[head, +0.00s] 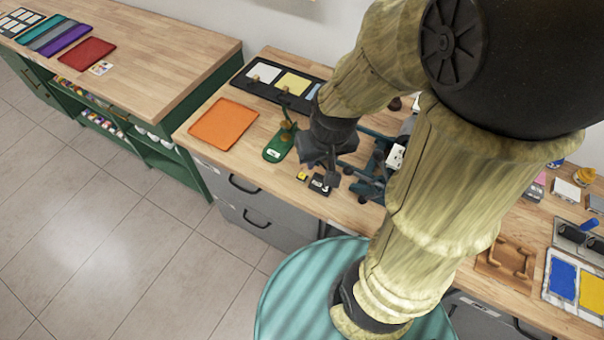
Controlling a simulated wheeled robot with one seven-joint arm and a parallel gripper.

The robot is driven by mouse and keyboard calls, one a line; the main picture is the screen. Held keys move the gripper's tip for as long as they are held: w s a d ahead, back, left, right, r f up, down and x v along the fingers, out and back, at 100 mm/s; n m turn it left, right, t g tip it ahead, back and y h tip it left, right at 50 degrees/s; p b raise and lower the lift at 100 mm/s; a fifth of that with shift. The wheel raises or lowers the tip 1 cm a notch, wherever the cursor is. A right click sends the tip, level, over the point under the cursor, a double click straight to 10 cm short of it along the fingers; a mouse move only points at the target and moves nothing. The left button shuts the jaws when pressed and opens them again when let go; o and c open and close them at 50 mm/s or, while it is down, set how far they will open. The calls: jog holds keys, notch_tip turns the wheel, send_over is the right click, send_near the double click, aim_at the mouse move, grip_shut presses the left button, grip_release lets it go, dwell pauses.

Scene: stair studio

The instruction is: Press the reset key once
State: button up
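My gripper (322,170) is dark and points down over the front part of the wooden workbench (226,165). Its fingertips are small and partly merged with dark parts behind, so I cannot tell whether it is open or shut. A small black block with a white mark (320,184) is close below the fingertips. A small yellow and black piece (301,176) is just left of it. I cannot tell which of these, if either, is the reset key, or whether anything is touched.
A green stand (277,146) is left of the gripper, with an orange mat (224,124) farther left. Dark teal apparatus (371,185) is close on the right. A black tray (240,82) lies behind. My arm hides much of the bench's middle.

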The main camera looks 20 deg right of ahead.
jog(key=shift+s, duration=0.2)
grip_shut()
jog(key=shift+w, duration=0.1)
dwell(1.1)
